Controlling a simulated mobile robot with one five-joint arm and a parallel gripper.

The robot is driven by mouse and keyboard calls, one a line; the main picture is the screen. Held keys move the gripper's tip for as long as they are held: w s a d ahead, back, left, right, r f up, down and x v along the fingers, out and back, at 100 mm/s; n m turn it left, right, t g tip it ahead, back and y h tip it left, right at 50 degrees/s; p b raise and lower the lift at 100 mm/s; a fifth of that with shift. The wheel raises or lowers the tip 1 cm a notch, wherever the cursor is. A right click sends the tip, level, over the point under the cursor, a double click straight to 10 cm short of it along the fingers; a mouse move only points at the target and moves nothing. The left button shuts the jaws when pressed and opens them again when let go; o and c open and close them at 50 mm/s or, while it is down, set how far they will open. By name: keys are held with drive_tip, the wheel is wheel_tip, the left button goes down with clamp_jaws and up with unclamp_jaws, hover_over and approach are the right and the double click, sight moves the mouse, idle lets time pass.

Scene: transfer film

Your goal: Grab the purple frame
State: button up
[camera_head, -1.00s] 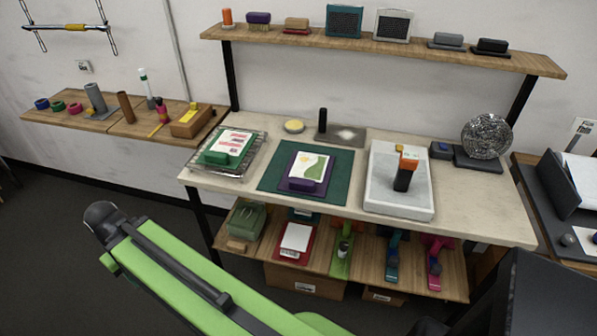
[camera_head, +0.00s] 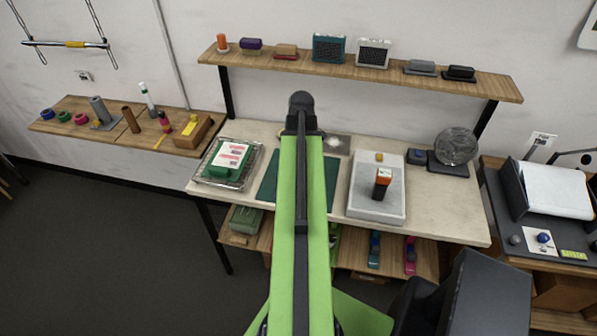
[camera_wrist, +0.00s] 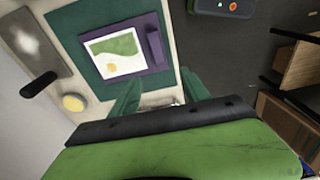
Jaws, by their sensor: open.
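In the wrist view the purple frame (camera_wrist: 154,46) lies flat on a dark green mat (camera_wrist: 70,22). A white sheet with a green and yellow picture (camera_wrist: 113,55) lies on it, and a raised purple block runs along its right side. My gripper (camera_wrist: 156,88) shows as two teal fingers spread apart, open and empty, at the lower edge of the mat in that view. It looks above the frame and apart from it. In the head view my green arm hides the frame and my gripper; only parts of the mat (camera_head: 268,178) show.
On the bench, a wire tray with a green block (camera_head: 228,162) stands left of the mat and a pale slab with an orange-topped black object (camera_head: 382,184) stands right. A black post (camera_wrist: 38,85) and yellow disc (camera_wrist: 73,103) are near the mat. A loaded shelf (camera_head: 360,75) runs above.

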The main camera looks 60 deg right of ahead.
drive_tip(key=f+b, duration=1.2)
drive_tip(key=shift+s+d+b, duration=0.1)
drive_tip(key=shift+d+b, duration=0.2)
drive_tip(key=shift+d, duration=0.05)
drive_tip(key=shift+r, duration=0.15)
drive_tip(key=f+b, duration=0.5)
drive_tip(key=shift+a, duration=0.2)
drive_tip(key=shift+f, duration=0.2)
clamp_jaws()
